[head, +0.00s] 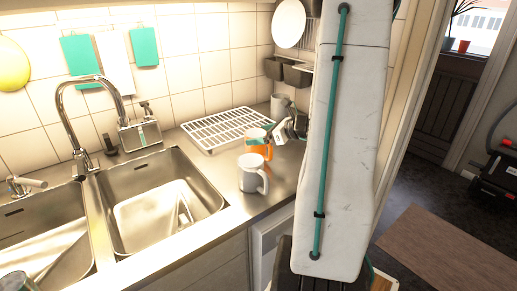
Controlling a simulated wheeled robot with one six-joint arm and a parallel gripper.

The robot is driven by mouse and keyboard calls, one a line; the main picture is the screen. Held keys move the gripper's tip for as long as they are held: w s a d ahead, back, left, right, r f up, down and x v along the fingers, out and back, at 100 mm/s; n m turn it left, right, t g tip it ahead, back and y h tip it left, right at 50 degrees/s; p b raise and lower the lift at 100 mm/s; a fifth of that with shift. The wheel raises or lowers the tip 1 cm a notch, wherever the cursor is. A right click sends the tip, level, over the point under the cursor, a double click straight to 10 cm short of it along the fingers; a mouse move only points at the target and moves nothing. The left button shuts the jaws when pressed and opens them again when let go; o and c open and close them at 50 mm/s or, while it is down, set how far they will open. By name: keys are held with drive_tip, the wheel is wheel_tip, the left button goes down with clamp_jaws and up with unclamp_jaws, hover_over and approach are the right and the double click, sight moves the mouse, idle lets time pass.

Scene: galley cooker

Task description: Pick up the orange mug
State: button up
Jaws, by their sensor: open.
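The orange mug (261,150) stands on the steel counter, to the right of the sink and in front of the white wire rack. My gripper (262,135) is at the mug's upper part, reaching in from the right, with its teal-tipped fingers open. The fingers overlap the mug in the picture and hide part of its rim. I cannot tell whether they touch it or stand around it.
The white wire rack (210,131) lies behind left. The double sink (160,205) and tap (75,95) are on the left.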

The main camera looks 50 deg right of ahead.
drive_tip(key=shift+w+a+f, duration=0.1)
drive_tip(key=shift+w+f, duration=0.1)
drive_tip(key=shift+w, duration=0.25)
drive_tip(key=shift+c, duration=0.3)
drive_tip(key=c, duration=1.5)
drive_tip(key=shift+r, duration=0.15)
